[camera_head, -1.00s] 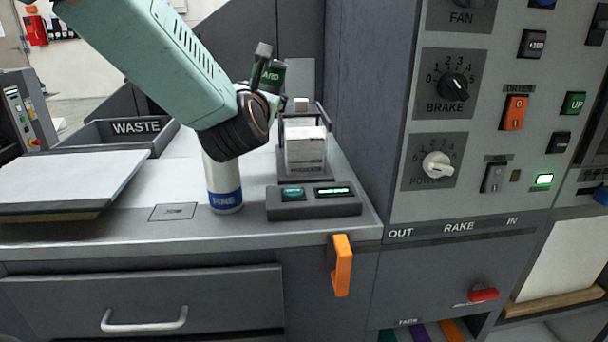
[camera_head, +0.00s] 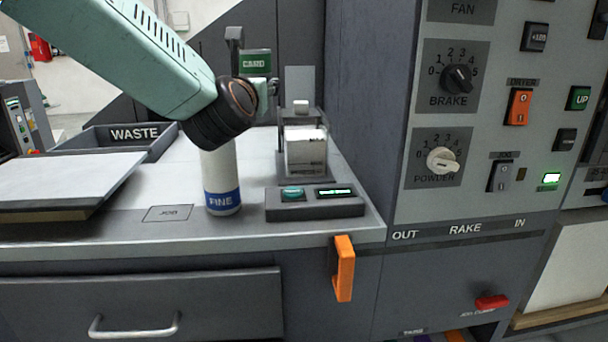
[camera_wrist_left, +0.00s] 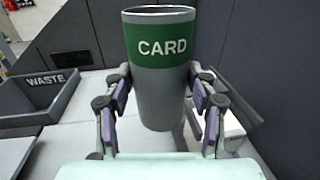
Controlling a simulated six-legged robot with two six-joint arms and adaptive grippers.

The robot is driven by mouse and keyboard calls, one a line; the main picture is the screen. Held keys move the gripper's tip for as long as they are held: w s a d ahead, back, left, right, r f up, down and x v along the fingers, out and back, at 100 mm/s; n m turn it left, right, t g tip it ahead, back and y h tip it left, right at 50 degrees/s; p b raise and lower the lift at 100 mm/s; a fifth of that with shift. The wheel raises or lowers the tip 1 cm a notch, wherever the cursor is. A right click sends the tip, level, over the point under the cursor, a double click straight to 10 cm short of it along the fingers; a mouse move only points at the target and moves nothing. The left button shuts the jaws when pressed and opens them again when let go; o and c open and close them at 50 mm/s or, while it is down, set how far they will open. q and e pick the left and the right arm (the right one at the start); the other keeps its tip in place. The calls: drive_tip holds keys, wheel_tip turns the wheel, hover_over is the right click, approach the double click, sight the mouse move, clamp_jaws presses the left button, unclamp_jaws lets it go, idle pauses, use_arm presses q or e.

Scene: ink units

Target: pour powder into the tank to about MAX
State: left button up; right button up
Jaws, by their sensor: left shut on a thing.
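My left gripper (camera_wrist_left: 160,108) is shut on a grey container with a green CARD band (camera_wrist_left: 160,85), its rim uppermost. In the head view the CARD container (camera_head: 256,64) shows behind my left wrist, held above the counter, mostly hidden. A white bottle with a blue FINE band (camera_head: 222,185) stands upright on the counter below my wrist, its top hidden by the arm. I cannot make out a tank with a MAX mark in these views. My right gripper is not in view.
A grey base with a lit display (camera_head: 315,204) stands in front of a white block (camera_head: 305,152) in a frame. The WASTE bin (camera_head: 120,138) and a flat white-topped slab (camera_head: 60,180) are at left. The control panel (camera_head: 480,120) rises at right.

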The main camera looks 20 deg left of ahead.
use_arm(q)
drive_tip(key=shift+s+a+r+p, duration=0.2)
drive_tip(key=shift+a+r+p, duration=0.2)
drive_tip(key=shift+r+p, duration=0.1)
drive_tip(key=a+p, duration=0.1)
drive_tip(key=s+a+r+p, duration=0.1)
drive_tip(key=p, duration=0.1)
drive_tip(key=s+a+r+p, duration=0.1)
drive_tip(key=p, duration=0.1)
drive_tip(key=shift+s+a, duration=0.1)
drive_tip(key=shift+a, duration=0.15)
idle(0.4)
